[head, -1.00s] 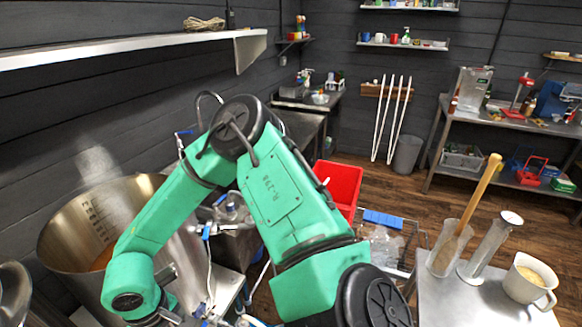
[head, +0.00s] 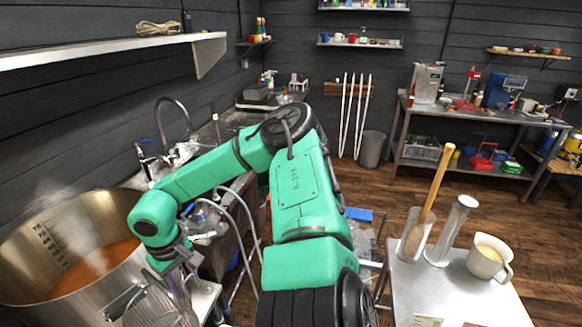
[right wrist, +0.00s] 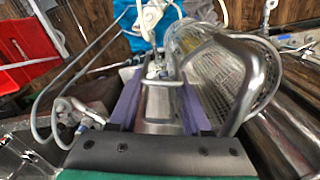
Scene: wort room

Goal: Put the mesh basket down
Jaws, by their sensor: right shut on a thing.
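The mesh basket (right wrist: 215,80) shows in the right wrist view as a metal mesh cylinder with a curved metal handle, just beyond my right gripper and to the right. My right gripper (right wrist: 158,100) has purple fingers, shut on a metal part of the basket between them. In the head view my right gripper (head: 182,285) hangs at the end of the green arm, beside the right rim of the big steel kettle (head: 130,280). My left gripper is not in view.
Reddish-brown liquid steams in the kettle. A steel table (head: 445,290) at the right holds a tall cylinder with a wooden paddle, another cylinder and a white jug (head: 488,262). A sink tap (head: 175,115) stands behind the kettle. Wooden floor is open towards the back.

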